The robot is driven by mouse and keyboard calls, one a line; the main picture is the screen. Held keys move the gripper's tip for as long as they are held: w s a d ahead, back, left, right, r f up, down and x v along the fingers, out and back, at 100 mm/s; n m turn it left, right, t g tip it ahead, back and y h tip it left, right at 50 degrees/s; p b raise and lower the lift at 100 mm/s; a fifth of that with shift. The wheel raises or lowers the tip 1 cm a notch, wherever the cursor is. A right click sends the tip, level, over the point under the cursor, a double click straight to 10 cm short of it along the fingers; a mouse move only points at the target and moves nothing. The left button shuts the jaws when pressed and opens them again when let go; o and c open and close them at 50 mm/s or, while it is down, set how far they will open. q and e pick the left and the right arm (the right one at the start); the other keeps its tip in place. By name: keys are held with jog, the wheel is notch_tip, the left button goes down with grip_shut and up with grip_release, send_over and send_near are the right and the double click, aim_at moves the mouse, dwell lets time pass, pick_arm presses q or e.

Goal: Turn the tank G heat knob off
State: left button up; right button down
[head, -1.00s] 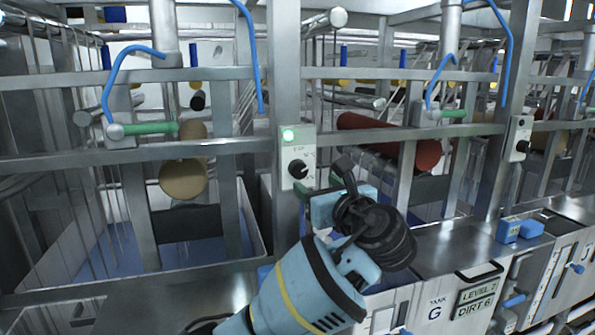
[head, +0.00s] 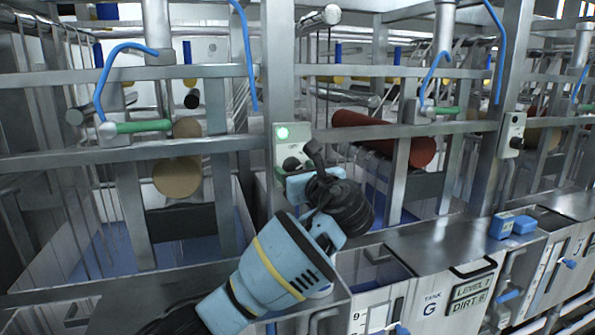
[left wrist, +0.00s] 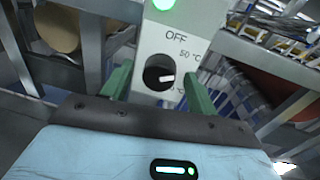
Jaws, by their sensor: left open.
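The heat knob (head: 291,163) is a round black dial on a pale control panel (head: 281,148) fixed to a steel post, with a lit green lamp above it. In the left wrist view the knob (left wrist: 156,74) shows its white mark pointing right, away from the OFF label at the top and below the 50 °C label. In the head view my left gripper (head: 289,172) partly covers the panel. My right gripper is out of view.
The tank G front (head: 432,296) is at lower right. Steel rails cross in front of the tanks, with blue hooked handles (head: 110,75) and green grips (head: 145,127). A second control panel (head: 513,135) is on the post to the right. A red roll (head: 385,138) lies behind the rails.

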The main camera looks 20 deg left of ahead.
pick_arm(q)
jog(key=c, duration=1)
jog(key=shift+n, duration=0.3)
jog(key=n, duration=0.5)
jog(key=shift+n+h, duration=0.3)
jog(key=n, duration=0.5)
jog(key=shift+h, duration=0.4)
jog(key=o, duration=1)
jog(key=shift+r, duration=0.1)
